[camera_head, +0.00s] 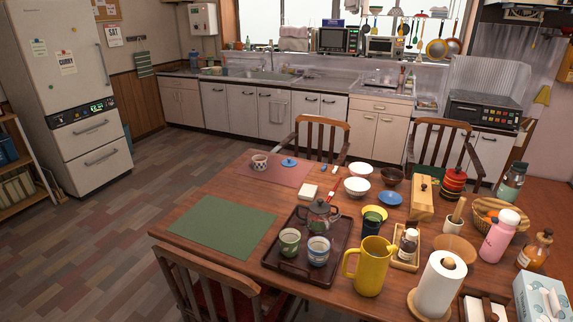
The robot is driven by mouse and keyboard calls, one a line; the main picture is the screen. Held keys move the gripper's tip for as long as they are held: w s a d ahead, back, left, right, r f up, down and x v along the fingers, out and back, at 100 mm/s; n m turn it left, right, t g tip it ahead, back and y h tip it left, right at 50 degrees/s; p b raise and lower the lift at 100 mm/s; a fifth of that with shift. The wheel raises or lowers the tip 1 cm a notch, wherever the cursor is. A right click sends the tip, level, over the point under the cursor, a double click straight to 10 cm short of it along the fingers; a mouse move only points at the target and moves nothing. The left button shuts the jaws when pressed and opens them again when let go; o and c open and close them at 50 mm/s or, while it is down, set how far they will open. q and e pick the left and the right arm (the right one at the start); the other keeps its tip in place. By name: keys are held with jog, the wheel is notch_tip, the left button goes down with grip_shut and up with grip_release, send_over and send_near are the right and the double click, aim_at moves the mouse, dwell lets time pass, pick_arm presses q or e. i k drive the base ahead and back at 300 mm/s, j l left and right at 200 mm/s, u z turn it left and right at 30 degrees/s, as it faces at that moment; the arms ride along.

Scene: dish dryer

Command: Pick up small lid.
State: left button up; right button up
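A small round blue lid (289,162) with a knob on top lies on the pink placemat (262,174) at the far left part of the dining table. A patterned cup (259,162) stands on the same placemat, to the left of the lid and apart from it. A flat blue dish (391,198) lies farther right on the table. Neither of my grippers shows in the head view.
The wooden table (205,268) is crowded at the middle and right. A dark tray (273,256) holds a teapot and two cups. A yellow pitcher (370,265) and paper towel roll (440,281) stand in front. The green placemat (222,224) is bare. Chairs (322,132) surround the table.

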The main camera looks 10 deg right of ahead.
aim_at(289, 162)
jog(key=i+j+u, duration=0.35)
jog(key=j, duration=0.2)
jog(key=i+j+u, duration=0.85)
jog(key=u, duration=0.15)
jog(key=i+j+u, duration=0.35)
jog(key=i+j, duration=0.1)
jog(key=i, duration=0.55)
jog(key=i+j, duration=0.1)
jog(key=i, duration=0.55)
jog(key=i+l+z, duration=0.1)
jog(key=i+z, duration=0.55)
jog(key=z, duration=0.2)
jog(key=i+z, duration=0.4)
jog(key=i+l+z, duration=0.1)
jog(key=i+z, duration=0.55)
jog(key=z, duration=0.15)
jog(key=i+z, duration=0.65)
jog(key=z, duration=0.15)
jog(key=i+j+z, duration=0.15)
jog(key=i+z, duration=0.2)
jog(key=i+j+z, duration=0.2)
jog(key=z, duration=0.2)
